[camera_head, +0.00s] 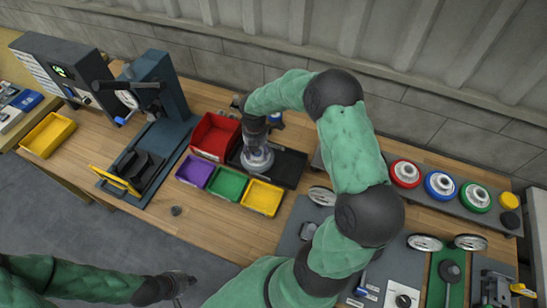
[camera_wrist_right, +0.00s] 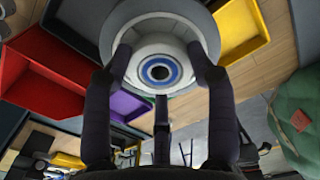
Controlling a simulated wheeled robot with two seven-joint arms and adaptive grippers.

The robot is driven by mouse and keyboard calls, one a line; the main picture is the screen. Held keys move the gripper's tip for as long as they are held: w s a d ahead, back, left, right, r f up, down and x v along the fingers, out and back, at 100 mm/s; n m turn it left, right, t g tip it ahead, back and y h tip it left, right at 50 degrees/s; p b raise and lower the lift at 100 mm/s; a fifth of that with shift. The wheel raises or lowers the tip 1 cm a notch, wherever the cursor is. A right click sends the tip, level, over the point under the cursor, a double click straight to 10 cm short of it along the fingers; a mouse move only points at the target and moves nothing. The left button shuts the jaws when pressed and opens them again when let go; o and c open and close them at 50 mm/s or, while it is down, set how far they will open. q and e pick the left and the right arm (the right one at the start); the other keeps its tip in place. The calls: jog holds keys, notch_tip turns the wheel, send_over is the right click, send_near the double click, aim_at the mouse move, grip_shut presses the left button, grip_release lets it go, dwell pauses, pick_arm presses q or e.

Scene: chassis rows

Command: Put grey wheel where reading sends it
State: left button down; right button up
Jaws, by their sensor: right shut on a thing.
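The grey wheel (camera_head: 257,158) is held by my right gripper (camera_head: 254,138) above the black tray (camera_head: 290,167). In the right wrist view the grey wheel (camera_wrist_right: 192,24) has a white hub with a blue ring and sits between the fingers of my right gripper (camera_wrist_right: 160,68). Whether it touches the tray is hard to tell. A dark instrument box (camera_head: 48,62) at the far left carries a small display (camera_head: 61,72) with green marks, too small to read. My left gripper (camera_head: 180,284) hangs low in front of the bench; its fingers are too small to judge.
Near the wheel are a red bin (camera_head: 214,136), purple bin (camera_head: 195,171), green bin (camera_head: 227,184) and yellow bin (camera_head: 262,197). A blue-grey press (camera_head: 158,85) stands left. Wheels with red (camera_head: 405,173), blue (camera_head: 440,185) and green (camera_head: 475,197) rings lie right. Front-left wood is mostly clear.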

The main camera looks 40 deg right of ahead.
jog(key=d+f, duration=0.4)
jog(key=s+d+f, duration=0.1)
jog(key=d+f, duration=0.1)
jog(key=d, duration=0.1)
jog(key=shift+f+b, duration=0.25)
jog(key=shift+b, duration=0.15)
jog(key=shift+d+f, duration=0.2)
jog(key=shift+f, duration=1.55)
jog(key=shift+f+b, duration=0.15)
jog(key=shift+b, duration=0.2)
jog(key=o, duration=1.5)
jog(key=shift+s, duration=0.1)
jog(key=shift+r, duration=0.35)
notch_tip(320, 180, up, 12)
jog(key=p, duration=0.1)
jog(key=shift+f+p, duration=0.25)
jog(key=shift+p, duration=0.15)
